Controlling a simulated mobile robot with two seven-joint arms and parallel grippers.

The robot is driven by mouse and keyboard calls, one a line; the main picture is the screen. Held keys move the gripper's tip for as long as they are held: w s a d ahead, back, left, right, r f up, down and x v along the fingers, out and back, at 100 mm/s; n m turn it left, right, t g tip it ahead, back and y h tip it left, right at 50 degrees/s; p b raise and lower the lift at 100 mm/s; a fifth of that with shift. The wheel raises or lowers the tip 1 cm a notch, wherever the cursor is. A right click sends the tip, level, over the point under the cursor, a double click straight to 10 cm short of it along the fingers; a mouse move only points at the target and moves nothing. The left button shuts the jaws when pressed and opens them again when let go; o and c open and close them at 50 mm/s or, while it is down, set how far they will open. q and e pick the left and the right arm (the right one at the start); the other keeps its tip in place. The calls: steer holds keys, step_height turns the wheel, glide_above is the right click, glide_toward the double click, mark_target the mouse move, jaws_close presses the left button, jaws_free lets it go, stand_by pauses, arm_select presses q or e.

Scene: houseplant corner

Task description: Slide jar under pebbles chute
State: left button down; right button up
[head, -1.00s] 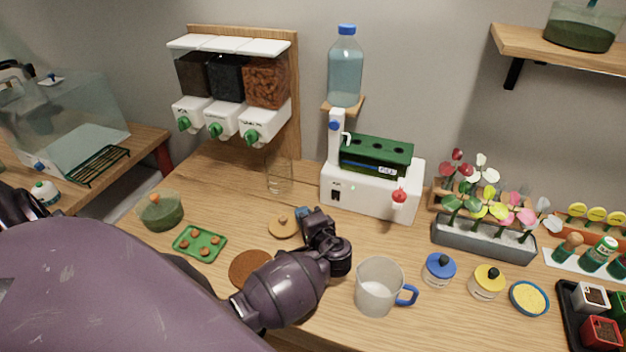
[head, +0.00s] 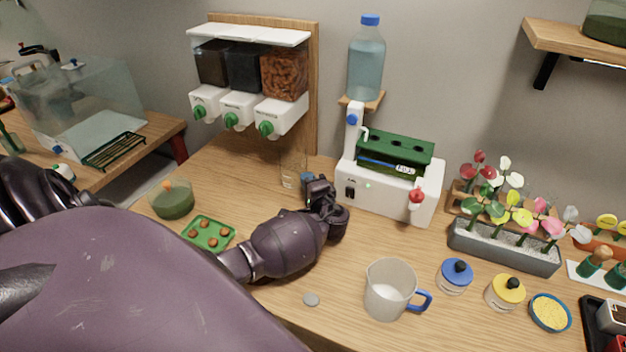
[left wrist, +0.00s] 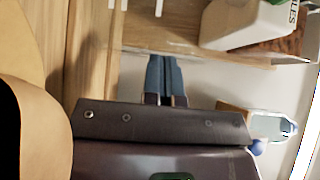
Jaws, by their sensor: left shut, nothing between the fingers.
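The clear glass jar (head: 290,170) stands upright on the table, in front of and slightly right of the right-hand dispenser chute. That chute (head: 283,115) is white with a green knob, under a bin of orange-brown pebbles (head: 284,74). In the left wrist view a white chute (left wrist: 245,22) shows lettering ending in "LES". My left gripper (head: 307,179) is shut and empty, its blue-grey fingertips at the jar's right side; I cannot tell whether they touch it. The fingertips also show in the left wrist view (left wrist: 165,75), where I cannot make out the jar. My right gripper is not in view.
A white machine (head: 385,190) with a green top stands just right of the gripper. A green tray (head: 208,234) and green bowl (head: 171,200) lie left. Two dispenser chutes sit farther left.

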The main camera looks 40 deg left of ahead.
mark_target(296, 175)
arm_select(q)
steer(key=shift+w+a, duration=0.15)
steer(key=shift+a, duration=0.1)
steer(key=shift+a, duration=0.1)
steer(key=a, duration=0.1)
steer(key=s+a, duration=0.1)
steer(key=a, duration=0.1)
steer(key=shift+s+r, duration=0.1)
steer(key=shift+s, duration=0.05)
steer(key=shift+d, duration=0.15)
stand_by(0.4)
